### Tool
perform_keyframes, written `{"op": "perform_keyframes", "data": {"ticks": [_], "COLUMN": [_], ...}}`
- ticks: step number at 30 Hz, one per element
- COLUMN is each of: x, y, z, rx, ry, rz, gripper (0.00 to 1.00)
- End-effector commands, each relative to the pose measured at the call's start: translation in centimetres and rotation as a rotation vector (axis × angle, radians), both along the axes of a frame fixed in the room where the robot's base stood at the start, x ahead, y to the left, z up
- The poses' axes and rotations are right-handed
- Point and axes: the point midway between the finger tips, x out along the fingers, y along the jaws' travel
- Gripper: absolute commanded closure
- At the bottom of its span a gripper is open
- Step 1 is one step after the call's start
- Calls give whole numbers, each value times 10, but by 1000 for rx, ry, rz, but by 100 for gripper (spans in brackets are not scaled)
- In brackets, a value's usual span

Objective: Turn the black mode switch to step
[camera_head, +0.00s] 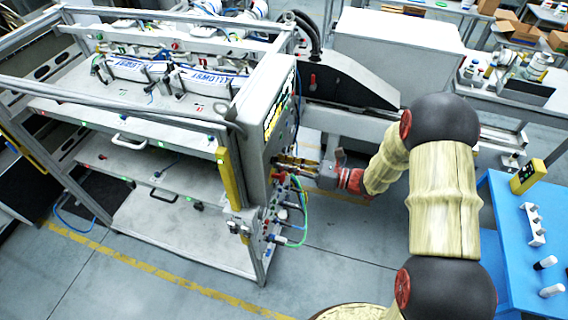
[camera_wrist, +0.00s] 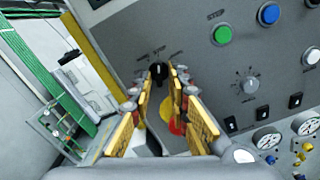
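The black mode switch (camera_wrist: 157,72) sits on the grey control panel (camera_wrist: 195,65), in the upper middle of the wrist view. Small printed labels fan out above it; they are too small to read surely, and I cannot tell which one its handle points to. My gripper (camera_wrist: 159,80) has yellow padded fingers, parted with a gap between them, and the switch shows between their tips. I cannot tell whether the fingers touch it. In the head view my gripper (camera_head: 282,162) is at the side panel of the machine (camera_head: 255,130); the switch is hidden there.
Beside the switch are a green button (camera_wrist: 222,35), a blue button (camera_wrist: 268,14) and a silver dial (camera_wrist: 250,86). A red mushroom button (camera_wrist: 177,126) on yellow shows behind my fingers. Green and blue hoses (camera_head: 300,215) hang below my gripper. A blue table (camera_head: 510,240) stands right.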

Motion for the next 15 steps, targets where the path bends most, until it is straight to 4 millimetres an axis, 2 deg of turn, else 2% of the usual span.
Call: {"op": "perform_keyframes", "data": {"ticks": [11,15], "x": [0,-3], "y": [-1,-11], "z": [0,0], "rx": [0,-1], "ry": [-1,-1], "rz": [0,-1], "gripper": [76,76]}}
